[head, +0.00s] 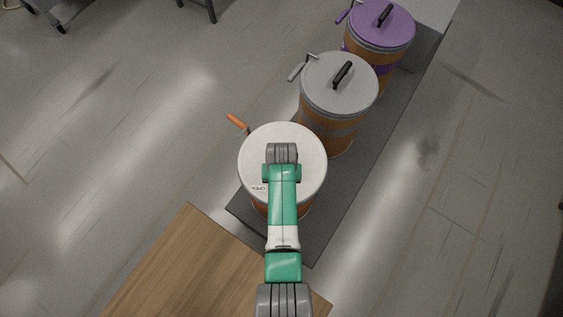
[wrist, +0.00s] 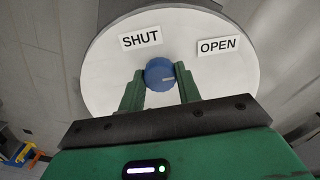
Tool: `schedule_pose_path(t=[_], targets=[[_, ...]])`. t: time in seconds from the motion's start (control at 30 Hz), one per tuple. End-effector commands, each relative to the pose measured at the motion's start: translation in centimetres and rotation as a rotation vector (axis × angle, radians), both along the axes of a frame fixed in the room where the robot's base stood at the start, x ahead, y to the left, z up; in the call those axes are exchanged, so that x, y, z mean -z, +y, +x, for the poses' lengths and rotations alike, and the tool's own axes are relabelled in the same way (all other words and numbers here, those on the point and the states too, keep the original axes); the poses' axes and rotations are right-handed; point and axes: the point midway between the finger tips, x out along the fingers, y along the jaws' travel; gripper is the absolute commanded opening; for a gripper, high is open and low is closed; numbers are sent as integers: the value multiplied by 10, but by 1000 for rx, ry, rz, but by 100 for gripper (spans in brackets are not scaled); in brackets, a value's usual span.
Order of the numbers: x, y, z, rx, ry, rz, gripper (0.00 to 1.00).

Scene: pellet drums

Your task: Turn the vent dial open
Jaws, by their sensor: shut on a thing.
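The blue vent dial (wrist: 156,69) sits in the middle of a round white drum lid (wrist: 105,75) in the wrist view. The SHUT label (wrist: 140,39) is above left of the dial, and the OPEN label (wrist: 218,46) is above right. My gripper (wrist: 159,83) has its two green fingers on either side of the dial, shut on it. In the head view the same white lid (head: 308,150) is under my arm, which hides the dial. Part of a label shows at the lid's near left edge.
The drum has an orange lever (head: 238,123) on its left. A grey-lidded drum (head: 325,95) and a purple-lidded drum (head: 372,32) stand behind it in a row on a dark mat (head: 350,180). A wooden surface (head: 190,265) is at the front left.

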Motion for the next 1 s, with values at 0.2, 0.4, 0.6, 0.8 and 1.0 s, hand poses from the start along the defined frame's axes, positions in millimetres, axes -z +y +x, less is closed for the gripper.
schedule_pose_path(t=[0.2,0.4,0.6,0.8,1.0], targets=[[-1,0,1,41,-2,0,11],[-1,0,1,51,-2,0,11],[0,0,1,51,-1,0,11],[0,0,0,50,-1,0,55],[0,0,0,50,0,0,55]])
